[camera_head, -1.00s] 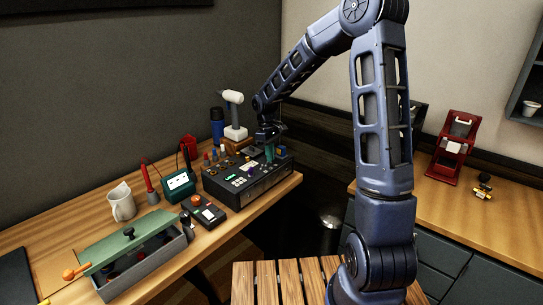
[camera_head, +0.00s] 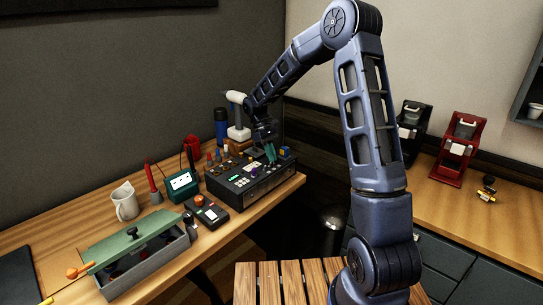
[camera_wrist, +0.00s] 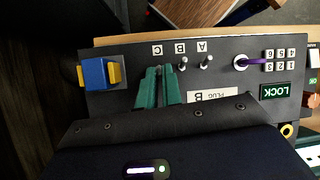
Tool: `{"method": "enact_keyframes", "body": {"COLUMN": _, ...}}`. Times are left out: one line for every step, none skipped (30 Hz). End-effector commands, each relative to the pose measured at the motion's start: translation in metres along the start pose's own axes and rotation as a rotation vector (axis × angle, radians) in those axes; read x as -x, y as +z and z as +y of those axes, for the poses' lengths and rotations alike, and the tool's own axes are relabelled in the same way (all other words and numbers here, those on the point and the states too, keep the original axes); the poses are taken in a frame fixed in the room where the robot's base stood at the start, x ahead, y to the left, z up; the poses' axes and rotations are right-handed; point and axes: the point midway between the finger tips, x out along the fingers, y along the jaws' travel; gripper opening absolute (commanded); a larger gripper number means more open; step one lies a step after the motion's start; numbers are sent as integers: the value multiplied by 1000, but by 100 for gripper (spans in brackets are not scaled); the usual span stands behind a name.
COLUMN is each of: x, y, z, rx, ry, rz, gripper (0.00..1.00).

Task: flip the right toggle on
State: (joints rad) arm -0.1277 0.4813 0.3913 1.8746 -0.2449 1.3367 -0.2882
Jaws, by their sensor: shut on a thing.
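The black control panel (camera_wrist: 225,75) fills the upper part of the wrist view, its lettering upside down. Two small metal toggles stand on it, one near the A label (camera_wrist: 207,62) and one near the B label (camera_wrist: 182,63). My gripper (camera_wrist: 159,72) has its teal fingers close together below the C label (camera_wrist: 157,50), shut at that toggle, which they mostly hide. Its lever position cannot be told. In the head view my gripper (camera_head: 270,153) reaches down to the top right of the panel box (camera_head: 240,187).
The panel also carries a blue and yellow block (camera_wrist: 97,73), a purple cable (camera_wrist: 262,58), number keys (camera_wrist: 280,60) and a green LOCK display (camera_wrist: 276,91). A meter (camera_head: 180,185), a mug (camera_head: 125,202) and a grey toolbox (camera_head: 150,268) stand to the left on the bench.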

Motion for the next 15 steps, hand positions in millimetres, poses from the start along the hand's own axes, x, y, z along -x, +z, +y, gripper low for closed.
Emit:
{"method": "enact_keyframes", "body": {"x": 0, "y": 0, "z": 0, "rx": 0, "ry": 0, "rz": 1, "gripper": 0}}
{"method": "enact_keyframes", "body": {"x": 0, "y": 0, "z": 0, "rx": 0, "ry": 0, "rz": 1, "gripper": 0}}
{"method": "enact_keyframes", "body": {"x": 0, "y": 0, "z": 0, "rx": 0, "ry": 0, "rz": 1, "gripper": 0}}
{"method": "enact_keyframes", "body": {"x": 0, "y": 0, "z": 0, "rx": 0, "ry": 0, "rz": 1, "gripper": 13}}
{"method": "enact_keyframes", "body": {"x": 0, "y": 0, "z": 0, "rx": 0, "ry": 0, "rz": 1, "gripper": 16}}
{"method": "enact_keyframes", "body": {"x": 0, "y": 0, "z": 0, "rx": 0, "ry": 0, "rz": 1, "gripper": 16}}
{"method": "enact_keyframes", "body": {"x": 0, "y": 0, "z": 0, "rx": 0, "ry": 0, "rz": 1, "gripper": 16}}
{"method": "enact_keyframes", "body": {"x": 0, "y": 0, "z": 0, "rx": 0, "ry": 0, "rz": 1, "gripper": 16}}
{"method": "enact_keyframes", "body": {"x": 0, "y": 0, "z": 0, "rx": 0, "ry": 0, "rz": 1, "gripper": 16}}
{"method": "enact_keyframes", "body": {"x": 0, "y": 0, "z": 0, "rx": 0, "ry": 0, "rz": 1, "gripper": 16}}
{"method": "enact_keyframes", "body": {"x": 0, "y": 0, "z": 0, "rx": 0, "ry": 0, "rz": 1, "gripper": 16}}
{"method": "enact_keyframes", "body": {"x": 0, "y": 0, "z": 0, "rx": 0, "ry": 0, "rz": 1, "gripper": 16}}
{"method": "enact_keyframes", "body": {"x": 0, "y": 0, "z": 0, "rx": 0, "ry": 0, "rz": 1, "gripper": 16}}
{"method": "enact_keyframes", "body": {"x": 1, "y": 0, "z": 0, "rx": 0, "ry": 0, "rz": 1, "gripper": 16}}
{"method": "enact_keyframes", "body": {"x": 3, "y": 0, "z": 0, "rx": 0, "ry": 0, "rz": 2, "gripper": 16}}
